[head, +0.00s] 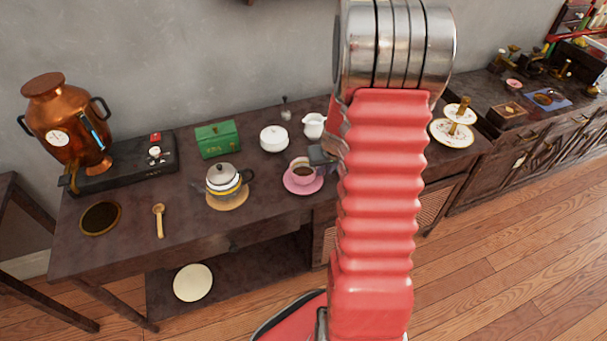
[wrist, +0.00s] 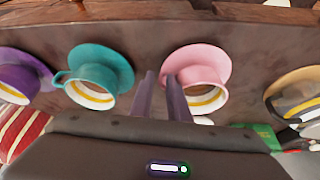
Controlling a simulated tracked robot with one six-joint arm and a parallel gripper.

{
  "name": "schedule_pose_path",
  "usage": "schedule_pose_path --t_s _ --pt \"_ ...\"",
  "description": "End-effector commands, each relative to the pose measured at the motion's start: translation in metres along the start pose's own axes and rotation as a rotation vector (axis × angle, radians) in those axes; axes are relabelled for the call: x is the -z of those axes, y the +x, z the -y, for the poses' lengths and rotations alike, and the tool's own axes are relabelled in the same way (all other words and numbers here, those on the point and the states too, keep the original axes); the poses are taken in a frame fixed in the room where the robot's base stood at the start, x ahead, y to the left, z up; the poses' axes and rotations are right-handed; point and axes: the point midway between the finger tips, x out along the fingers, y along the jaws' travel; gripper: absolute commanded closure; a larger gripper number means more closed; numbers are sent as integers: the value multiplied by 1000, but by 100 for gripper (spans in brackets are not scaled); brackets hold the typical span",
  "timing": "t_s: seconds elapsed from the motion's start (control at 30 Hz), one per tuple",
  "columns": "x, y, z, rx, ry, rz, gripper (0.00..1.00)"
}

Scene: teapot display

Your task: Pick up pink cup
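The pink cup (head: 302,166) holds dark liquid and stands on its pink saucer (head: 289,186) near the table's front edge in the head view. In the wrist view the pink cup (wrist: 200,82) is right of centre, with the pink saucer (wrist: 212,54) around its base. My gripper (wrist: 160,76) shows two dark fingers with a gap between them, so it is open. The right finger overlaps the left side of the cup, where any handle is hidden. I cannot tell whether it touches. In the head view my gripper (head: 319,153) is just right of the cup, partly behind my arm.
A teal cup (wrist: 93,78) and a purple cup (wrist: 18,78) stand on the other side of my fingers. A teapot (head: 223,180), a white lidded bowl (head: 273,139), a white jug (head: 314,125) and a green box (head: 218,139) stand nearby. Free tabletop lies in front of the teapot.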

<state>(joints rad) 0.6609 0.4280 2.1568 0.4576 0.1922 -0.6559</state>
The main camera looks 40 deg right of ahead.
Motion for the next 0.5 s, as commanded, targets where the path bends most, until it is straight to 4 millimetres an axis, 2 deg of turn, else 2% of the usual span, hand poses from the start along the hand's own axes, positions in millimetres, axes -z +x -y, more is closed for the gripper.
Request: schedule_pose_path --t_s 0.13,0.33,0.5 --pt "0 0 0 0 0 0 85" --pt "0 0 0 0 0 0 99" --pt "0 0 0 0 0 0 100"
